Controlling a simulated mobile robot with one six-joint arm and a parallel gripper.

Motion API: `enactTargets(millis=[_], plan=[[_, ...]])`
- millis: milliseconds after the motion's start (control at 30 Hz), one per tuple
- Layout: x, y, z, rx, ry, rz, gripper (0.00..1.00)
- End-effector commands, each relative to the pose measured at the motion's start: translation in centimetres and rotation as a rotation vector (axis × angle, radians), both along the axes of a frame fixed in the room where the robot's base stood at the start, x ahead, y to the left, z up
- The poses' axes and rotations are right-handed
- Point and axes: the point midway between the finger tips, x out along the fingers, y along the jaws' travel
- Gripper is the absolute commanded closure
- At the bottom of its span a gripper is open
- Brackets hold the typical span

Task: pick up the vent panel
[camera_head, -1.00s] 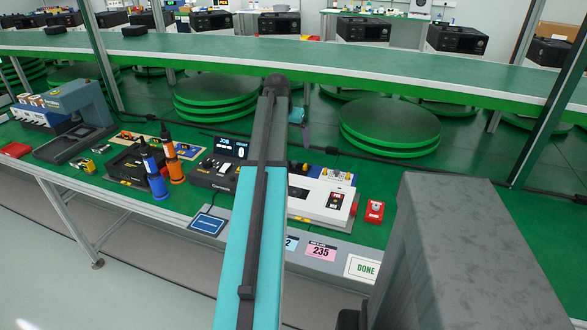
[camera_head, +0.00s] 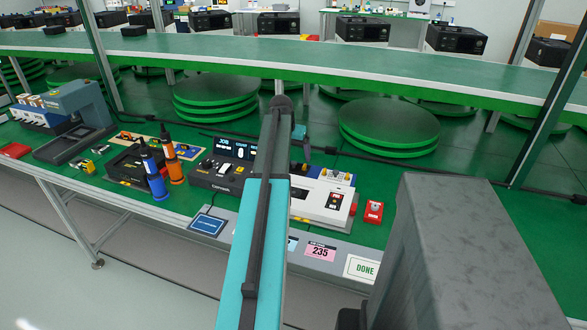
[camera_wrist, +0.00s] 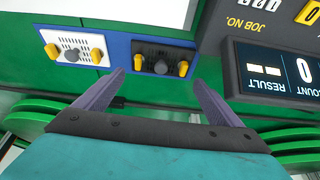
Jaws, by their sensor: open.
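In the wrist view, a white panel with small dark slots and two orange knobs (camera_wrist: 72,49) looks like the vent panel. A dark panel with two orange knobs (camera_wrist: 163,58) sits in the blue frame, ahead of the gap between my fingers. My gripper (camera_wrist: 160,79) is open and empty, its left finger nearer the white panel. In the head view, my gripper (camera_head: 303,138) is above the back of the white machine (camera_head: 320,204), partly hidden by my arm.
A dark job display (camera_head: 235,148) stands left of my gripper; it also shows at the right of the wrist view (camera_wrist: 275,68). A red button box (camera_head: 374,212) is right of the machine. Blue and orange screwdrivers stand at left. A green conveyor (camera_head: 400,62) runs behind.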

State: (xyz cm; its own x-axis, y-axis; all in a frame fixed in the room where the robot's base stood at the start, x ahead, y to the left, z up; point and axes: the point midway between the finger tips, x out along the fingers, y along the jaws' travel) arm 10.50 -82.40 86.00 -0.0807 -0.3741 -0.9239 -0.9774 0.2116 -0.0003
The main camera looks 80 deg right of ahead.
Motion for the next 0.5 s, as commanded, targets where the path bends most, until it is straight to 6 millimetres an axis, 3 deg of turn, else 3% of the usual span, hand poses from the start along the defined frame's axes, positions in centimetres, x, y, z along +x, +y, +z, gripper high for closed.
enactTargets(millis=[267, 500], plan=[[0.0, -0.1, -0.4, 0.001, 0.0, 0.001, 0.11], [0.0, -0.7, -2.5, 0.002, 0.0, 0.001, 0.11]])
